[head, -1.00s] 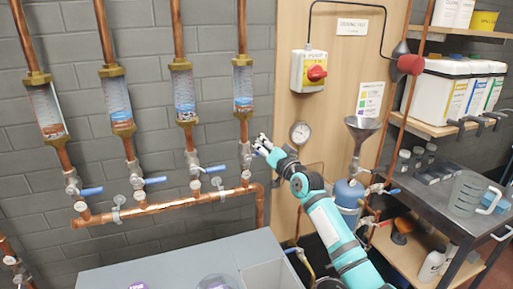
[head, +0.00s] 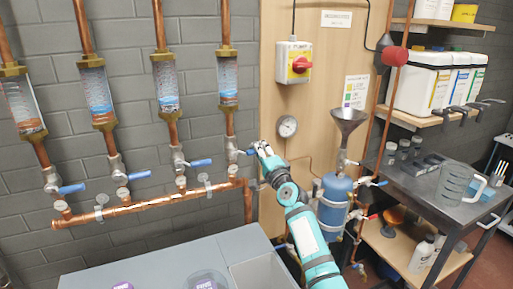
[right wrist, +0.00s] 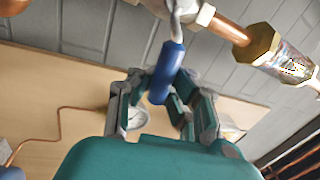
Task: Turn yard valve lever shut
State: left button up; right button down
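Several vertical copper pipes with sight glasses each end in a valve with a blue lever above a horizontal copper header (head: 150,205). My right gripper (head: 262,150) is at the rightmost valve (head: 232,150), whose blue lever (head: 247,152) is partly hidden by the fingers. In the right wrist view that blue lever (right wrist: 166,72) points down between the two fingers of my right gripper (right wrist: 160,105). The fingers are open, with gaps showing on both sides of the lever. The other levers (head: 72,188), (head: 139,175) and (head: 200,163) stick out to the right. No yard label is readable. My left gripper is not in view.
A wooden panel with a red rotary switch (head: 300,65) and a round gauge (head: 287,126) stands right of the valves. A funnel (head: 347,120) sits above a blue tank (head: 337,192). A grey cabinet (head: 180,265) is below. A metal cart (head: 435,195) stands at right.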

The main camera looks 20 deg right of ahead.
jog(key=shift+f+m, duration=0.5)
jog(key=shift+f, duration=0.45)
jog(key=shift+a, duration=0.1)
jog(key=c, duration=1.4)
grip_release()
jog(key=shift+s+r, duration=0.25)
jog(key=shift+s, duration=0.15)
jog(key=shift+o, duration=0.9)
jog(key=shift+d+r, duration=0.1)
jog(key=shift+d, duration=0.1)
jog(key=shift+w, duration=0.1)
jog(key=s+f, duration=0.2)
jog(key=s, duration=0.9)
jog(key=shift+s+d+f, duration=0.15)
jog(key=shift+s, duration=0.25)
